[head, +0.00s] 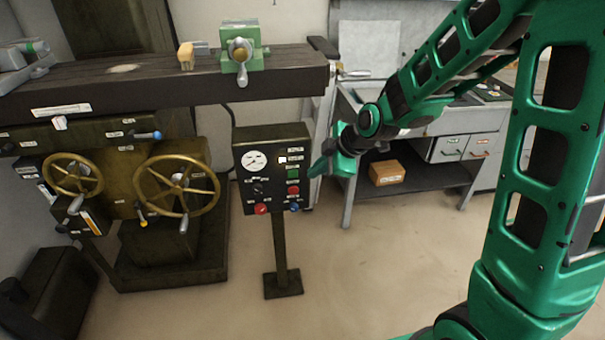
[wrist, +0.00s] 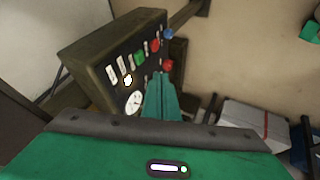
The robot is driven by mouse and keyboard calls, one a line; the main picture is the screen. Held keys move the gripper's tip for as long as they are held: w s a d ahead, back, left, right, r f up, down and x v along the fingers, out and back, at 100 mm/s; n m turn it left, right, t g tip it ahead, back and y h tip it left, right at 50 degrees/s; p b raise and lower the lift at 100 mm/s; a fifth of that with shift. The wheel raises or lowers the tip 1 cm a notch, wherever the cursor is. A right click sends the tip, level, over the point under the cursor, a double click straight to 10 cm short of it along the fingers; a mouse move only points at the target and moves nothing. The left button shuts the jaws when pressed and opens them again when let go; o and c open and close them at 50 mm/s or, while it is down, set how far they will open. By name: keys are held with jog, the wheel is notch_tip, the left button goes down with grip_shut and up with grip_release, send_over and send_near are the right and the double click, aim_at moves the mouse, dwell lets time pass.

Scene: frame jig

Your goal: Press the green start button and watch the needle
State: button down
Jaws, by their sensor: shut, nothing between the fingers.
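The control box (head: 272,140) stands on a post and shows in the wrist view (wrist: 82,52) too. On its face, the green button (head: 293,174) sits above a red button (head: 293,190); the green button also shows in the wrist view (wrist: 141,59). The white round gauge (head: 254,161) is at the face's upper left, and also in the wrist view (wrist: 133,102); its needle is too small to read. My gripper (head: 317,168) is shut and empty, just right of the box in the head view. In the wrist view, its fingertips (wrist: 160,78) overlap the panel; contact cannot be told.
A red knob (head: 260,208) and a blue knob (head: 294,207) stick out low on the box. A machine with brass handwheels (head: 176,186) stands left. A workbench (head: 345,120) with a cardboard box (head: 386,173) on its shelf is behind right. Floor in front is clear.

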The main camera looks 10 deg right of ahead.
aim_at(298, 174)
jog(key=shift+w+a+f, duration=0.55)
jog(key=shift+w+f, duration=0.75)
jog(key=shift+w, duration=0.15)
jog(key=shift+w+a+f, duration=0.55)
jog(key=shift+w+f, duration=0.75)
jog(key=shift+w, duration=0.1)
jog(key=shift+w+a+f, duration=0.55)
jog(key=shift+w+f, duration=0.75)
jog(key=shift+w, duration=0.15)
